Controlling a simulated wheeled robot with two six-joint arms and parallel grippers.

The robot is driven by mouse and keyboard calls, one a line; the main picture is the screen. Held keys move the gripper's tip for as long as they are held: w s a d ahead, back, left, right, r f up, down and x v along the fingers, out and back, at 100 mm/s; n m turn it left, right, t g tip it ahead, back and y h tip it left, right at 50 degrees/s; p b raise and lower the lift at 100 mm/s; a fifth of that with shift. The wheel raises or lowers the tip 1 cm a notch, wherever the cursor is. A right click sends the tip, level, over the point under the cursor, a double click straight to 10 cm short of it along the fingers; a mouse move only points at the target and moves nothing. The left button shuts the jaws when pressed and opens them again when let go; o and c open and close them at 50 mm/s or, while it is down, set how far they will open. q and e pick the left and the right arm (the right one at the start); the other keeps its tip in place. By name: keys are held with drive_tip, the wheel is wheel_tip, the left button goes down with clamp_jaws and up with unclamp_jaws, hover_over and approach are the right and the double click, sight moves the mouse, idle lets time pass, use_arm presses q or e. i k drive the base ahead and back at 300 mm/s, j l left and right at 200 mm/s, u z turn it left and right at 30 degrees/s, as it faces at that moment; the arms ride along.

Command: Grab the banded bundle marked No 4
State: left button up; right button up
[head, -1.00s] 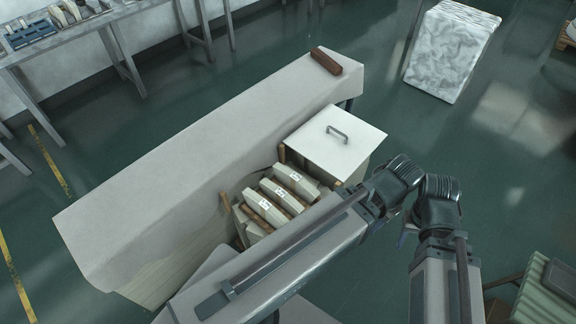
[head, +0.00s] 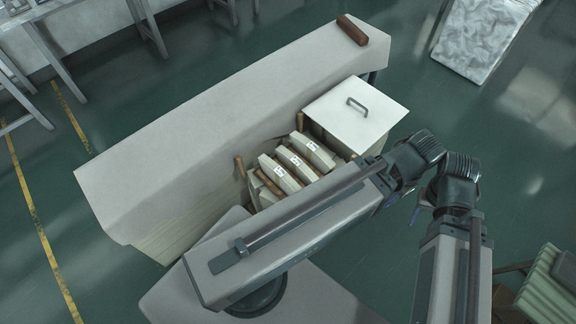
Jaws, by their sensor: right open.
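Several cream bundles with white paper labels (head: 290,164) lie side by side in an open holder with wooden posts (head: 240,167), beside the long bench. The marks on the labels are too small to read, so I cannot tell which is No 4. My arm link covers the near side of the holder. Only a small dark part of my right gripper (head: 414,213) shows, below the folded arm joints. It is open, apart from the bundles and to the right of them. My left gripper is not in view.
A white lidded box with a grey handle (head: 356,112) stands right behind the bundles. A long pale bench (head: 220,110) runs along their far side, with a brown block (head: 352,30) on its end. Green corrugated pieces (head: 548,285) are at lower right.

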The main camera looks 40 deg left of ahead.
sight(293, 163)
drive_tip(key=u, duration=1.25)
